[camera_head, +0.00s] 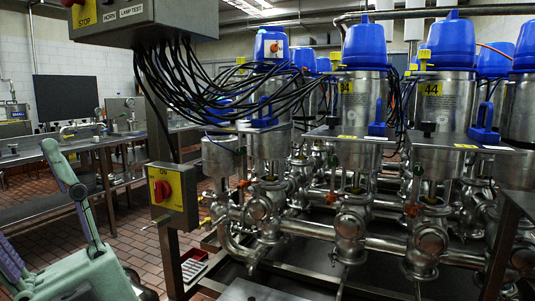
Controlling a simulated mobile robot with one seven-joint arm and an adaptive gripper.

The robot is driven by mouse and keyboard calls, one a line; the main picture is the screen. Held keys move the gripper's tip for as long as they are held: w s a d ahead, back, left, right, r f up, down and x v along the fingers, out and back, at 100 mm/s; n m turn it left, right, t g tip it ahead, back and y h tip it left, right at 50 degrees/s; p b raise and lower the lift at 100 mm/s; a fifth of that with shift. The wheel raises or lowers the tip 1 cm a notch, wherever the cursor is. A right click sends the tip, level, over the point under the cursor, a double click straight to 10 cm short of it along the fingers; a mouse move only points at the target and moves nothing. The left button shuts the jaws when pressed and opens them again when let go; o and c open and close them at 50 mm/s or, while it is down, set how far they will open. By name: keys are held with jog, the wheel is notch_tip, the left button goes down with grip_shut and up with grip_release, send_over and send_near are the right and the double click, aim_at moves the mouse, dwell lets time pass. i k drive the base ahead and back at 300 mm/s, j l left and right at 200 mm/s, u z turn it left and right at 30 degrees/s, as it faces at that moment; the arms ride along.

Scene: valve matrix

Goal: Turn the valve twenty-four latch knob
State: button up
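Steel valve units with blue caps stand in rows. The clearest tags are on the middle unit (358,105), which looks like 34 or 84, and on the right unit (447,103), which reads 44. The unit left of them has a blue cap (270,46), and black cables cover much of its body. I cannot read a 24 tag, and I cannot pick out its latch knob. Small black knobs show on the plates below the middle unit (332,121) and right unit (427,129). A grey-green part of my arm shows at lower left; I cannot tell its fingertips apart, and it touches no valve.
A yellow switch box with a red knob (172,196) stands on a post between my arm and the valves. A control box (150,18) hangs above with cables drooping. Steel pipes (325,228) run below the units. A steel bench (60,150) stands at left.

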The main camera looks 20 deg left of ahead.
aim_at(240, 60)
jog(key=u, duration=0.4)
jog(key=i+j+u, duration=0.2)
jog(key=j, duration=0.25)
jog(key=j+u, duration=0.25)
jog(key=j, duration=0.15)
jog(key=i+j+u, duration=0.25)
jog(key=j+u, duration=0.2)
jog(key=i+j+u, duration=0.35)
jog(key=j+u, duration=0.15)
jog(key=i+j+u, duration=0.65)
jog(key=i+u, duration=0.25)
jog(key=i+z, duration=0.4)
jog(key=i, duration=0.2)
jog(key=i+j+z, duration=0.2)
jog(key=i+z, duration=0.2)
jog(key=i, duration=0.15)
jog(key=i+l+z, duration=0.1)
jog(key=i+z, duration=0.15)
jog(key=z, duration=0.2)
jog(key=i+z, duration=0.25)
jog(key=z, duration=0.2)
jog(key=i+j+z, duration=0.1)
jog(key=i+z, duration=0.15)
jog(key=z, duration=0.2)
